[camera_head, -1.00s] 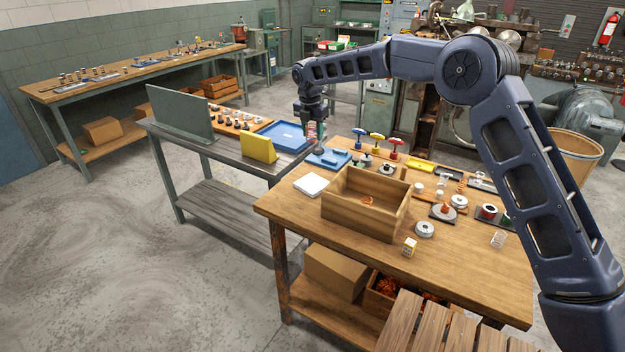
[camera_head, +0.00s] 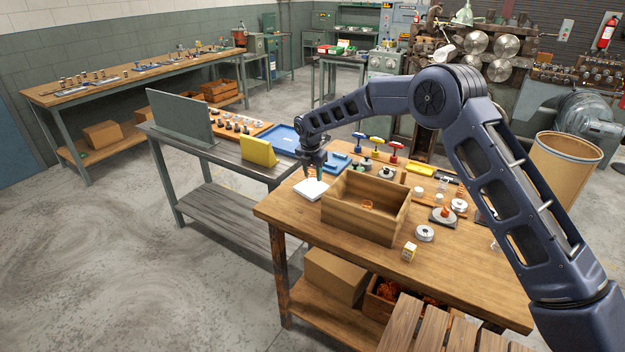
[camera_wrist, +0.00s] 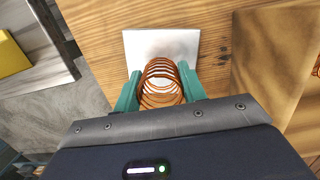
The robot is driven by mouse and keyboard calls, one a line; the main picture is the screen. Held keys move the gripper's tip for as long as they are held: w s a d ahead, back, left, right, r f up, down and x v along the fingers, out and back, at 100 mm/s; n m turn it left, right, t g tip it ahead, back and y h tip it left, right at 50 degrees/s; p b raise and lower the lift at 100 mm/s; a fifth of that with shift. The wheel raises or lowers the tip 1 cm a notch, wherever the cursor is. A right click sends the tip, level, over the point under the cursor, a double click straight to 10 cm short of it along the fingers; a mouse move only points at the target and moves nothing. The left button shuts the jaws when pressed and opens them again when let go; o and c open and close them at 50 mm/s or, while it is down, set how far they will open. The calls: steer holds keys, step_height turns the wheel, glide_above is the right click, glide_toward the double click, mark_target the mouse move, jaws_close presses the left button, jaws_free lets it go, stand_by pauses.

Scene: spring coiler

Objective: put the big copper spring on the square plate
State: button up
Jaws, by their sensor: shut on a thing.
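The big copper spring (camera_wrist: 161,82) is between the two green fingers of my gripper (camera_wrist: 160,88) in the wrist view. My gripper is shut on it. In the head view my gripper (camera_head: 313,170) is low over the left part of the wooden table, with the spring showing small and orange below it. The white square plate (camera_wrist: 160,45) lies on the table just beyond the spring in the wrist view. In the head view the plate (camera_head: 311,189) is right below the gripper. Whether the spring touches the plate cannot be told.
An open wooden box (camera_head: 365,205) stands close to the right of the plate, with a copper ring inside. A blue tray (camera_head: 283,140) and a yellow block (camera_head: 259,151) are on the grey bench to the left. Handled tools and spools stand farther right.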

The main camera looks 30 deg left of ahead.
mark_target(310, 169)
steer(key=shift+f, duration=1.35)
steer(key=shift+f, duration=0.15)
steer(key=o, duration=1)
steer(key=shift+c, duration=0.2)
steer(key=r, duration=0.4)
steer(key=s+r, duration=0.1)
steer(key=r, duration=0.7)
steer(key=shift+s+r, duration=0.15)
steer(key=shift+s, duration=0.1)
